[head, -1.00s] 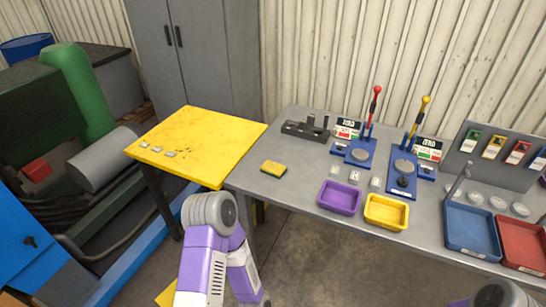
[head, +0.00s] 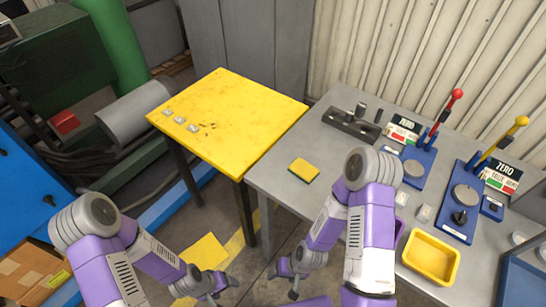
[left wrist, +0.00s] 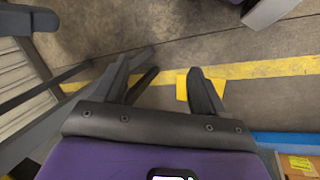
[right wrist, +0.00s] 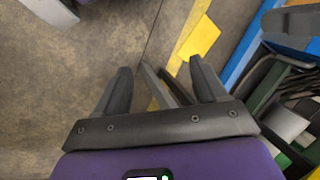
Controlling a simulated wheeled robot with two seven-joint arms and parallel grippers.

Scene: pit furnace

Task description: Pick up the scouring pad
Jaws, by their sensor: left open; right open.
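The scouring pad (head: 304,169), a small yellow block with a dark green underside, lies flat on the near-left part of the grey workbench (head: 275,182). My left gripper (head: 224,288) is open and empty, low over the floor, in front of the yellow table and well below and left of the pad. My right gripper (head: 281,283) is open and empty, low in front of the bench, below the pad. Neither wrist view shows the pad.
A yellow table (head: 225,115) with several small metal pieces adjoins the bench's left side. On the bench stand a dark holder block (head: 350,126), blue lever stations (head: 460,215) and a yellow tray (head: 430,258). My right elbow covers the bench right of the pad.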

